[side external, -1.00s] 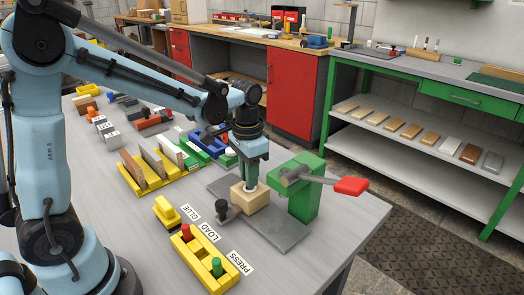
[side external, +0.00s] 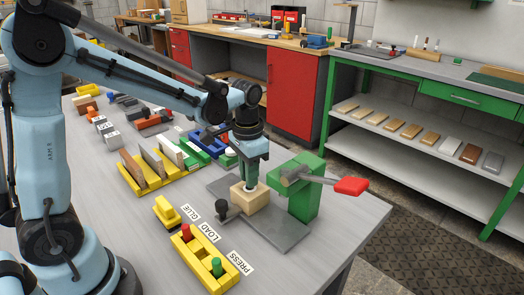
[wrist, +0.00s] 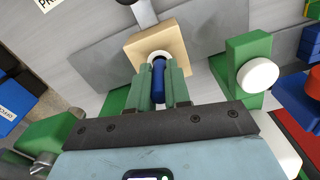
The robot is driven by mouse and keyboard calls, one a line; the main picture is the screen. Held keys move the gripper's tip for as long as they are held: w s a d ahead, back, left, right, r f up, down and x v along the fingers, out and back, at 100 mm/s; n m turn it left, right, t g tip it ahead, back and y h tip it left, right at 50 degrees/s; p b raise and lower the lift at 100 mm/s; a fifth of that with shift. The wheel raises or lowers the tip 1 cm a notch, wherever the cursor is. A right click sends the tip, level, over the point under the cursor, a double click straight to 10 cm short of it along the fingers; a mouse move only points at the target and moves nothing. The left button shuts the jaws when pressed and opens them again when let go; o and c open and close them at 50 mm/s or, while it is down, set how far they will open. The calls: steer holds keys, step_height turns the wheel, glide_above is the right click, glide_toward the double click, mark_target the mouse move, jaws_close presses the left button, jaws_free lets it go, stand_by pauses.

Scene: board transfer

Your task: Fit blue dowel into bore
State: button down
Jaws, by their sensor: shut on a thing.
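The blue dowel (wrist: 158,82) is upright between the fingers of my gripper (wrist: 160,88), which is shut on it. The pale wooden block (side external: 249,200) stands on a grey plate beside the green press and also shows in the wrist view (wrist: 135,50). A white ring (wrist: 159,56) on the block's top shows at the dowel's far end. My gripper (side external: 251,180) is right above the block in the side view. The fingers and dowel hide the bore, so I cannot tell whether the dowel's tip is inside it.
The green press (side external: 305,200) with a red-ended lever (side external: 350,186) stands close right of my gripper. A dark knob (side external: 222,207) is left of the block. A yellow rack (side external: 190,257) holds a red and a green dowel in front. Yellow board racks (side external: 150,180) stand left.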

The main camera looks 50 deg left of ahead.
steer(key=shift+f, duration=0.8)
steer(key=c, duration=1)
jaws_free()
step_height(320, 180, up, 12)
steer(key=shift+r, duration=0.1)
steer(key=s, duration=0.1)
steer(key=n+t, duration=0.2)
steer(key=t, duration=0.4)
glide_toward(246, 190)
steer(key=v, duration=0.4)
steer(key=shift+s+d+f+t, duration=0.45)
steer(key=shift+f+t, duration=0.15)
steer(key=shift+f, duration=0.1)
